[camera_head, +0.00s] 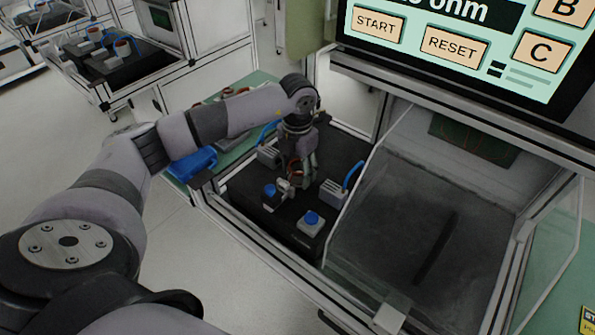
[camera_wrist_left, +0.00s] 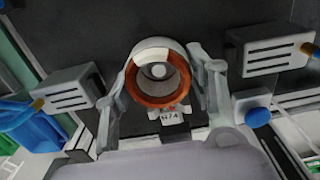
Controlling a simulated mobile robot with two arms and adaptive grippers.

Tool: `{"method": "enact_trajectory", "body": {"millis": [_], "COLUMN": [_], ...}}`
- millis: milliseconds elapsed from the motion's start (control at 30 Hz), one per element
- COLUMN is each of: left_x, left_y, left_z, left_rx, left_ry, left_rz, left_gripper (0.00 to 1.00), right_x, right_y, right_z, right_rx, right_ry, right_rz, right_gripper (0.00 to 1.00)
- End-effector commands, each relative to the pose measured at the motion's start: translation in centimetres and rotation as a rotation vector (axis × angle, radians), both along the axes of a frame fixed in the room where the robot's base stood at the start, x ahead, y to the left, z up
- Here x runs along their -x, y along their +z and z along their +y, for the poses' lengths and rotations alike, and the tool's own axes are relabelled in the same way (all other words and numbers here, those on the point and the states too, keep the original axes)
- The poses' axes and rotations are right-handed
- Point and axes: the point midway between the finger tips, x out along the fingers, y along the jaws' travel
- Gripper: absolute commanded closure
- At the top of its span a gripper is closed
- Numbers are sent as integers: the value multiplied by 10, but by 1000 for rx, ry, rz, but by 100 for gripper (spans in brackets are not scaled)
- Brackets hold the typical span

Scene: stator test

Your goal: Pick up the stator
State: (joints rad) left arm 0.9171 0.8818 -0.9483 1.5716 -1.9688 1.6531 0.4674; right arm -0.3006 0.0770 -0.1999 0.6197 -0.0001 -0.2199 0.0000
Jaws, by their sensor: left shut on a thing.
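A small label reading "H74" shows just below the ring. In the head view the stator (camera_head: 295,178) is a small reddish-brown shape under my left gripper (camera_head: 302,170), partly hidden by the fingers. The gripper points down over the black test fixture (camera_head: 245,190). I cannot tell whether the stator touches the fixture. My right gripper is not in view.
Grey connector blocks (camera_head: 333,193) with blue cables flank the gripper. A blue button on a white box (camera_head: 312,222) stands in front. A clear cover (camera_head: 365,190) rises to the right, below a screen (camera_head: 455,40). A blue bin (camera_head: 192,164) lies left.

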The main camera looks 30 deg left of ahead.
Motion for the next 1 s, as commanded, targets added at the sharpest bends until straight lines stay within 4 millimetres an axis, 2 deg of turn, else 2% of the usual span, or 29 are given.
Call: {"method": "enact_trajectory", "body": {"millis": [233, 433, 1000], "left_x": [-2, -2, 123], "left_y": [27, 68, 63], "left_z": [0, 0, 11], "left_rx": [1, 1, -5], "left_ry": [0, -1, 0], "left_rz": [-7, -10, -1], "left_gripper": [90, 90, 90], "right_x": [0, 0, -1], "right_y": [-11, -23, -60], "right_z": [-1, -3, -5], "right_rx": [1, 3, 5], "right_ry": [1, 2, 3], "right_rz": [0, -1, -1], "right_gripper": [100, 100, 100]}}
